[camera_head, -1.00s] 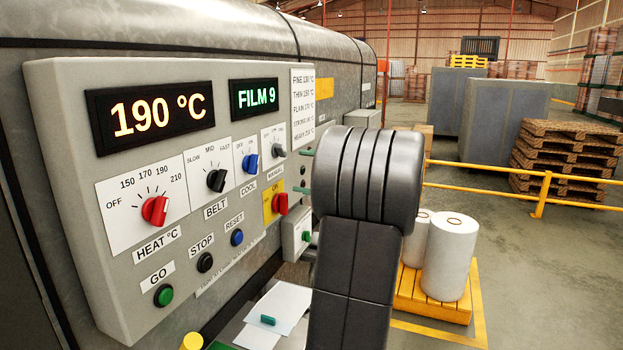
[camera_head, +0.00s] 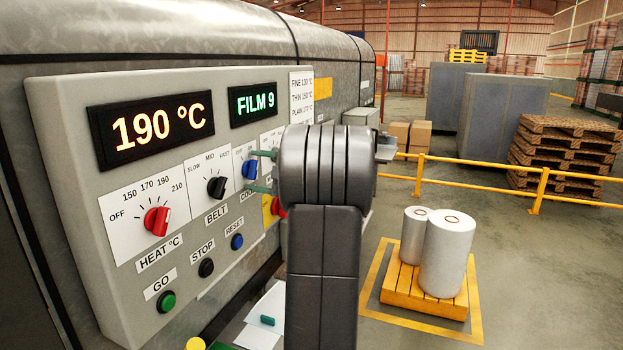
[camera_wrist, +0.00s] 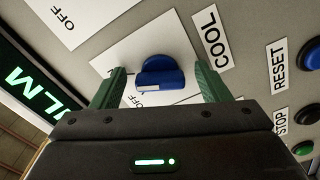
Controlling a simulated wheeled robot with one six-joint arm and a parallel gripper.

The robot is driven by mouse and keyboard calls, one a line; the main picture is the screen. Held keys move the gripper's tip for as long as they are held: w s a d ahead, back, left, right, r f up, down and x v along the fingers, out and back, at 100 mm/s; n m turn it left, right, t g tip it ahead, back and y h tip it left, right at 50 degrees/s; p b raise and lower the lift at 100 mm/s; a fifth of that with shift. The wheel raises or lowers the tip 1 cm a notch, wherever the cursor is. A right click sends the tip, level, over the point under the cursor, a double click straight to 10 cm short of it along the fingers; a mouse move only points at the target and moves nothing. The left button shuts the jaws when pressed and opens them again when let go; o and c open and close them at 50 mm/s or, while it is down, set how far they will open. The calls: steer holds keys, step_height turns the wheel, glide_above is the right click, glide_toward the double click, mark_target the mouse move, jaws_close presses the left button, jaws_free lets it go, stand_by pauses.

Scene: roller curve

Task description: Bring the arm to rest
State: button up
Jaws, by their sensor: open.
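My gripper (camera_head: 258,171) is open and empty, with its two green fingers pointing at the control panel (camera_head: 75,200) near the blue COOL knob (camera_head: 250,169). In the wrist view the COOL knob (camera_wrist: 161,74) appears between the spread fingers, with a gap on both sides. I cannot tell how far the fingertips are from the panel.
The panel shows 190 °C and FILM 9. It carries a red HEAT knob (camera_head: 157,221), a black BELT knob (camera_head: 216,187) and a green GO button (camera_head: 166,301). A yellow rail (camera_head: 480,178) and a pallet (camera_head: 425,301) with white rolls stand right, with open floor around them.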

steer(key=b+v, duration=0.4)
steer(key=v, duration=1)
steer(key=p+x, duration=0.4)
steer(key=x, duration=0.9)
steer(key=shift+w+a+r, duration=0.1)
steer(key=shift+a+r, duration=0.05)
steer(key=shift+a, duration=0.25)
steer(key=s+d+n+b, duration=0.4)
steer(key=d+n+b, duration=0.6)
steer(key=d, duration=0.1)
steer(key=shift+s+b, duration=0.2)
steer(key=shift+b, duration=0.15)
steer(key=shift+r, duration=0.15)
